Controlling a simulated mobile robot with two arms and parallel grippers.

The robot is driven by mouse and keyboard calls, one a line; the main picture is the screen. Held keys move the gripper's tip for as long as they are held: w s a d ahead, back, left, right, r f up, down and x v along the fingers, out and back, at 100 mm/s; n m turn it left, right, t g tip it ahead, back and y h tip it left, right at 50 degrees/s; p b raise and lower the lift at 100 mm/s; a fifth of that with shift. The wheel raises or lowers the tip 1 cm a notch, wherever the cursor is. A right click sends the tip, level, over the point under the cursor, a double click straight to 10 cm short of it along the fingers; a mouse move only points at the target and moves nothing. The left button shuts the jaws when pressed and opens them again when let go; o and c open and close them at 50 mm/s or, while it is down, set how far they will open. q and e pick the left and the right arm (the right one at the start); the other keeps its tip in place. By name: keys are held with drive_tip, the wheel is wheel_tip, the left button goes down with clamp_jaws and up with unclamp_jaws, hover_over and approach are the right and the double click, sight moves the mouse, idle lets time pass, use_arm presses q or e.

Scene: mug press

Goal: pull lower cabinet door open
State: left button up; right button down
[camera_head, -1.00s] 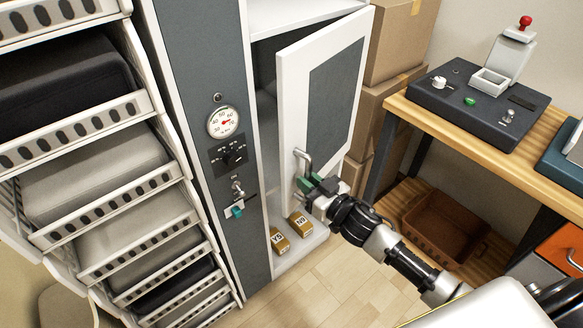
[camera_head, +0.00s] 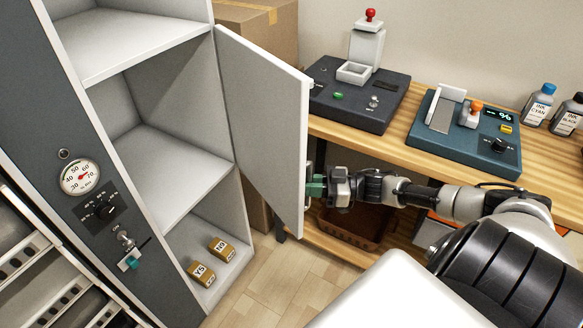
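The lower cabinet door (camera_head: 262,125) is white and stands swung wide open, its plain inner face toward me. Its hinge side is on the left and its free edge on the right. My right gripper (camera_head: 315,186), with green fingertips, is at the outer face just beyond that free edge, shut on the door handle. The handle is mostly hidden behind the door edge and the fingers. The cabinet (camera_head: 178,166) is open to view, with shelves inside. My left gripper is not in view.
Two small labelled boxes (camera_head: 201,274) (camera_head: 221,249) sit on the cabinet floor. A grey panel with a gauge (camera_head: 80,177) is at left. A wooden workbench (camera_head: 384,152) with devices stands right of the door, close behind my arm. Bare floor (camera_head: 270,284) lies in front.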

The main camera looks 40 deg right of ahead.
use_arm(q)
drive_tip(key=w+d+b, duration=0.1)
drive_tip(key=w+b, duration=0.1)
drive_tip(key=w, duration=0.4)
drive_tip(key=shift+b, duration=0.35)
use_arm(e)
drive_tip(key=w+d, duration=0.1)
drive_tip(key=d, duration=0.6)
drive_tip(key=shift+w, duration=0.2)
drive_tip(key=c, duration=1.1)
unclamp_jaws()
drive_tip(key=shift+w+a, duration=0.1)
drive_tip(key=shift+w, duration=0.05)
